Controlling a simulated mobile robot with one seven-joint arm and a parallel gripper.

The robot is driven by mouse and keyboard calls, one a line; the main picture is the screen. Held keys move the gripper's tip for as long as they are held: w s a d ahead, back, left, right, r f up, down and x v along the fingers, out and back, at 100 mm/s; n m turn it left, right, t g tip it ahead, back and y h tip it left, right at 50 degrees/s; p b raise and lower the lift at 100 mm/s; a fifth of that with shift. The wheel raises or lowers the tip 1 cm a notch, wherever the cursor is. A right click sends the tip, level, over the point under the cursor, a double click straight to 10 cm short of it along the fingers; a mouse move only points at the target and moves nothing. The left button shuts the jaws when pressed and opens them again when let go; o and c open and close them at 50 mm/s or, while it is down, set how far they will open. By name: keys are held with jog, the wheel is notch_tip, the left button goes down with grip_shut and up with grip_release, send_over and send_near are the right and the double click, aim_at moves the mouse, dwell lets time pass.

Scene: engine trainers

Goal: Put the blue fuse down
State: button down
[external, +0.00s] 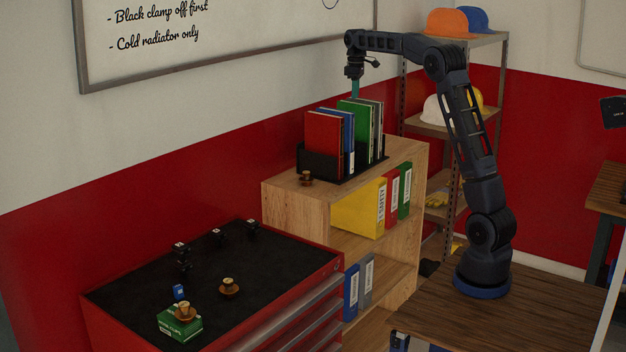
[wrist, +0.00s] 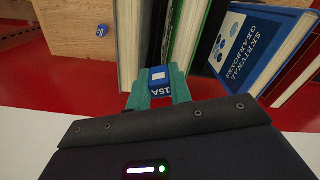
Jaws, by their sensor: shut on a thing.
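My gripper (external: 355,90) is high above the wooden bookcase, beside the upright green book at the back of the book rack. In the wrist view, its teal fingers (wrist: 158,93) are shut on a blue fuse (wrist: 160,78) marked 15A. The held fuse is too small to make out in the external view. A second small blue piece, looking like another fuse (wrist: 101,31), lies on a wooden surface in the wrist view. Another small blue piece (external: 179,292) stands on the black top of the red tool chest.
The black book rack (external: 318,165) with several upright books fills much of the bookcase top (external: 285,188). A small brown object (external: 306,178) sits at its front. The tool chest top (external: 130,290) holds a green box (external: 180,324), brown pieces and small black parts, with bare room between.

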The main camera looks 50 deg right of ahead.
jog(key=s+d+f+m, duration=0.1)
jog(key=s+d, duration=0.3)
jog(key=d, duration=0.7)
jog(key=m, duration=0.3)
send_over(409, 148)
notch_tip(409, 148, down, 19)
jog(key=shift+w, duration=0.1)
jog(key=shift+f, duration=2.5)
jog(key=shift+f, duration=0.1)
jog(key=c, duration=1.3)
grip_release()
jog(key=shift+o, duration=0.2)
